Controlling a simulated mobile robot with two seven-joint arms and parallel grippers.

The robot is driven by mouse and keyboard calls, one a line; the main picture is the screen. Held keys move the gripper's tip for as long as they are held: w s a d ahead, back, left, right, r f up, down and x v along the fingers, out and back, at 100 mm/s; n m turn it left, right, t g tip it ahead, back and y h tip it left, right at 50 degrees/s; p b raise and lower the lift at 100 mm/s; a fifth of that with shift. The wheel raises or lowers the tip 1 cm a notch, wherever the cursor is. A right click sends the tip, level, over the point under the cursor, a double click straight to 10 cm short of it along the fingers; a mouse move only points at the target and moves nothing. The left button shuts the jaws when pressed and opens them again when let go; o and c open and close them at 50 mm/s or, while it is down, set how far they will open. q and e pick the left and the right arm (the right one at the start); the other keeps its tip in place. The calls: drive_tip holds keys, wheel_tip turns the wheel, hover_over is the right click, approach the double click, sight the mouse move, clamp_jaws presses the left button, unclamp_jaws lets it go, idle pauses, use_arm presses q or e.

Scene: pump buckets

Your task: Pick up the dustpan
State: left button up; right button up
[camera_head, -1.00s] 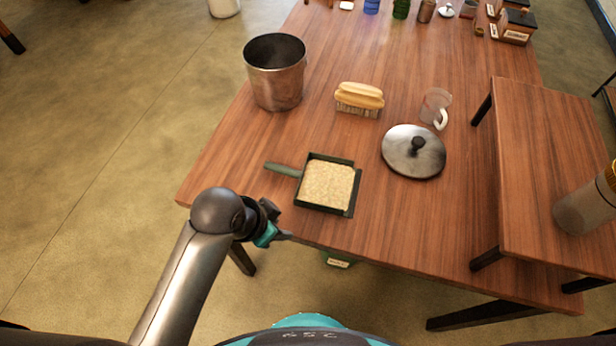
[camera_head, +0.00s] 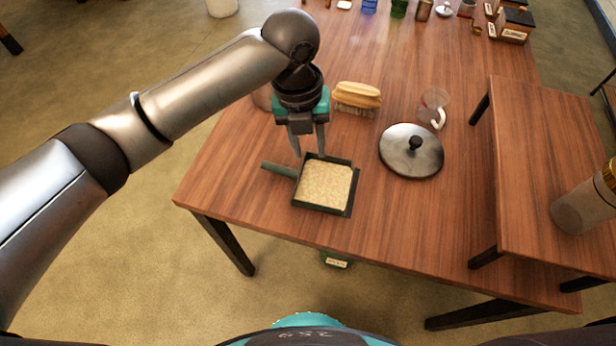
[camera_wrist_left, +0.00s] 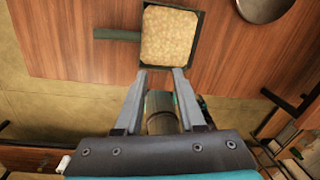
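The dustpan (camera_head: 325,186) lies on the wooden table near its front edge. It is a dark square pan filled with grainy tan material, and its dark green handle (camera_head: 279,169) points left. In the left wrist view the dustpan (camera_wrist_left: 171,37) is ahead of the fingers, with its handle (camera_wrist_left: 117,34) to the left. My left gripper (camera_head: 309,154) is open and empty, fingers pointing down, above the far side of the pan. It looks apart from the dustpan. My right gripper is not in view.
A wooden brush (camera_head: 357,97), a glass mug (camera_head: 434,108) and a round lid (camera_head: 411,150) stand behind and right of the dustpan. A metal bucket (camera_head: 263,97) is mostly hidden behind my left arm. A raised wooden stand (camera_head: 540,150) is at the right.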

use_arm(q)
wheel_tip(320, 180, up, 2)
drive_tip(key=w+a+m+y, duration=0.1)
drive_tip(key=w+a+m, duration=0.1)
drive_tip(key=m, duration=0.1)
drive_tip(key=b, duration=0.2)
hover_over(297, 182)
drive_tip(key=f, duration=0.9)
drive_tip(key=shift+w+f, duration=0.25)
drive_tip(key=shift+f, duration=0.15)
drive_tip(key=f, duration=0.1)
drive_tip(key=f+b, duration=0.1)
drive_tip(key=f, duration=0.2)
drive_tip(key=shift+s+a+f, duration=0.1)
drive_tip(key=shift+s+f, duration=0.25)
drive_tip(key=shift+f+b, duration=0.3)
drive_tip(key=shift+c, duration=0.4)
clamp_jaws()
